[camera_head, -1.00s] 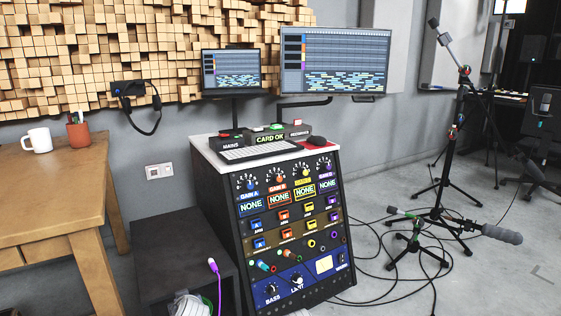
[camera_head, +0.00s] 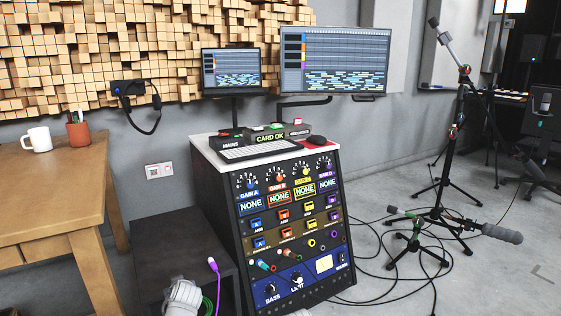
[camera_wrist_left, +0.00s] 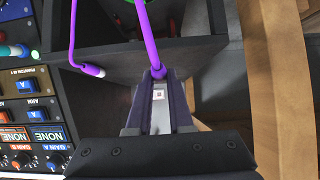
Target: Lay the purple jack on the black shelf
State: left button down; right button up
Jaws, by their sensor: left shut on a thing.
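My left gripper (camera_wrist_left: 158,76) is shut at the end of a purple cable in the left wrist view. The purple jack (camera_wrist_left: 158,70) there is mostly hidden between the jaws. A purple plug with a pale tip (camera_wrist_left: 92,70) is apart from the jaws, near the console edge; it also shows in the head view (camera_head: 213,265). In the head view my white left arm is at the bottom edge, fingertips unseen.
The console (camera_head: 290,225) stands right of the shelf, with other plugs on its face. A wooden table (camera_head: 60,190) with a mug (camera_head: 38,139) stands left. Microphone stands (camera_head: 452,150) and loose cables occupy the floor at right.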

pick_arm(q)
send_over(172, 275)
jog(key=s+d, duration=0.2)
jog(key=s, duration=0.1)
jog(key=shift+w+a+f+b, duration=0.2)
jog(key=shift+f+b, duration=0.1)
jog(key=shift+f, duration=0.05)
jog(key=shift+f+b, duration=1.65)
dwell(0.7)
jog(key=shift+s+d+f+b, duration=0.1)
jog(key=shift+f+b, duration=0.15)
jog(key=shift+b, duration=0.2)
jog(key=c, duration=0.9)
grip_release()
jog(key=shift+o, duration=0.8)
jog(key=shift+s+d+r, duration=0.1)
jog(key=shift+s, duration=0.05)
jog(key=shift+s+d+r+p, duration=0.1)
jog(key=shift+s+r+p, duration=0.1)
jog(key=shift+p, duration=0.2)
jog(key=p+v, duration=0.4)
jog(key=v, duration=0.3)
jog(key=shift+w+r, duration=0.1)
jog(key=shift+r, duration=0.1)
